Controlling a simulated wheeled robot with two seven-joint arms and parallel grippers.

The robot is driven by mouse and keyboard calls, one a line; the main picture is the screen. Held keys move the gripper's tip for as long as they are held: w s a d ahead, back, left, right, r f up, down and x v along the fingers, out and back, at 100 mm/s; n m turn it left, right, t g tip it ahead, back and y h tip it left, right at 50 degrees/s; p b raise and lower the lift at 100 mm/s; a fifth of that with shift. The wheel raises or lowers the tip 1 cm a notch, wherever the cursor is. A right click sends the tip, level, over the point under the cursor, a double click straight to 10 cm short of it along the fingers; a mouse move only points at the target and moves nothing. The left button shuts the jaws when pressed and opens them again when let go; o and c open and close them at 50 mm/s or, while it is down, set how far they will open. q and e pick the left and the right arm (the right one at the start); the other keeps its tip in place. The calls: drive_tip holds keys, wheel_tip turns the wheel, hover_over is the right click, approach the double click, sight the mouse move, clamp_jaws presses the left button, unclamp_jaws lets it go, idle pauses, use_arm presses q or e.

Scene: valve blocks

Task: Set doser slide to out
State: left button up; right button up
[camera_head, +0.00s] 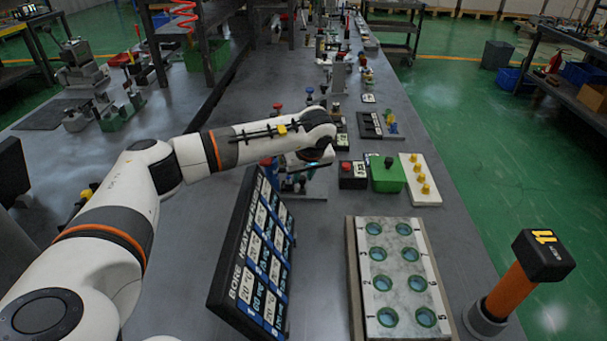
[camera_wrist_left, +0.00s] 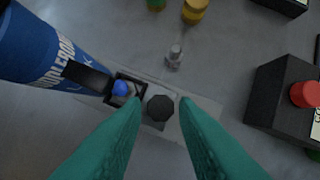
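In the left wrist view, a small fixture that looks like the doser has a pale base plate, a blue lettered cylinder (camera_wrist_left: 40,50), a black bracket with a blue knob (camera_wrist_left: 120,88), and a dark faceted knob (camera_wrist_left: 160,108). I cannot tell for sure which part is the slide. My left gripper (camera_wrist_left: 159,106) has its two teal fingers apart, one on each side of the dark knob, with visible gaps. In the head view my left gripper (camera_head: 311,166) is over this fixture (camera_head: 294,184), mostly hiding it. My right gripper is not in view.
A black box with a red button (camera_head: 352,173) stands right of the fixture; it also shows in the wrist view (camera_wrist_left: 285,95). Beyond it are a green box (camera_head: 386,174) and a block with yellow knobs (camera_head: 420,180). A tilted label board (camera_head: 255,255) stands nearer.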

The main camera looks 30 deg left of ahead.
use_arm(q)
drive_tip(key=shift+f, duration=0.15)
drive_tip(key=shift+c, duration=0.5)
clamp_jaws()
drive_tip(key=w+d, duration=0.2)
drive_tip(key=d, duration=0.1)
drive_tip(key=w+d, duration=0.1)
drive_tip(key=shift+d, duration=0.4)
drive_tip(key=shift+a, duration=0.1)
drive_tip(key=shift+o, duration=0.4)
unclamp_jaws()
drive_tip(key=shift+d, duration=0.2)
drive_tip(key=shift+a, duration=0.1)
